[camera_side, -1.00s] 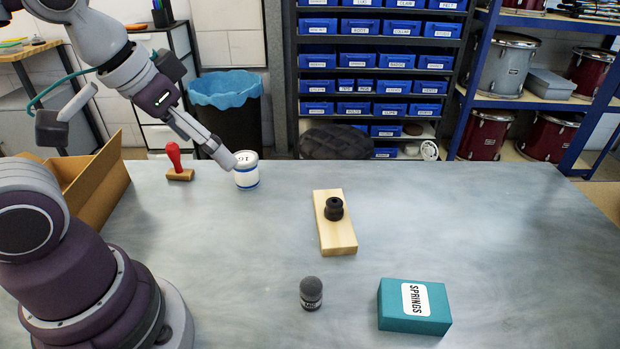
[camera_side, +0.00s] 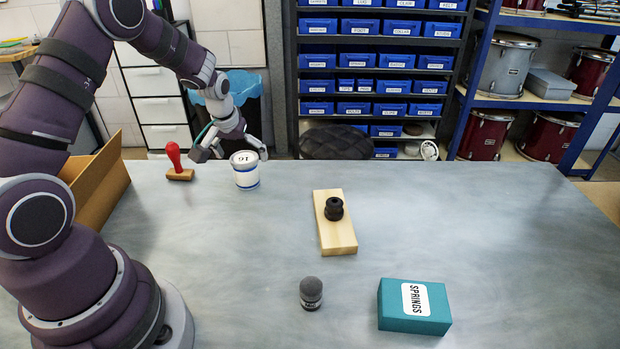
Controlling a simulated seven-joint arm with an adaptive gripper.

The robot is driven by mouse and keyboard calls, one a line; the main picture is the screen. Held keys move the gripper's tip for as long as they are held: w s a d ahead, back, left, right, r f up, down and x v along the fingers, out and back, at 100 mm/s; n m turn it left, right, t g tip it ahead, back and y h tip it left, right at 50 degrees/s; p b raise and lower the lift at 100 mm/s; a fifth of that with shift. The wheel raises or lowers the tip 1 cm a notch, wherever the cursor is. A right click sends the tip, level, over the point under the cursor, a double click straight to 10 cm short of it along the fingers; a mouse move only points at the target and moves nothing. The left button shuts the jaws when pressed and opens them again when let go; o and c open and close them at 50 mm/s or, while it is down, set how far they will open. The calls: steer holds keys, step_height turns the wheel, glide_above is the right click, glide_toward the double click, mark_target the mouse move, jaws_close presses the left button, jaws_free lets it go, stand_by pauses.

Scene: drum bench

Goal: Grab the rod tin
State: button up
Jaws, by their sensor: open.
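A white tin (camera_side: 246,178) with blue bands and a small number on its top label stands upright at the back left of the bench. It is the only tin that I see on the bench; no word "rod" can be read on it. My gripper (camera_side: 230,152) is open, its fingers spread apart just behind and above the tin. One finger is left of the tin and the other is near its upper right side. I cannot tell whether either finger touches it. The tin's far side is hidden.
A red-handled stamp (camera_side: 174,158) stands close left of the tin, with an open cardboard box (camera_side: 104,183) beyond it. A wooden block (camera_side: 337,235) bears a black knob (camera_side: 334,208). A grey-topped jar (camera_side: 311,293) and a teal springs box (camera_side: 396,310) are in front. The right side is clear.

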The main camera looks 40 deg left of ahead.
mark_target(243, 158)
steer(key=x, duration=0.4)
steer(key=shift+c, duration=0.2)
steer(key=c, duration=1.2)
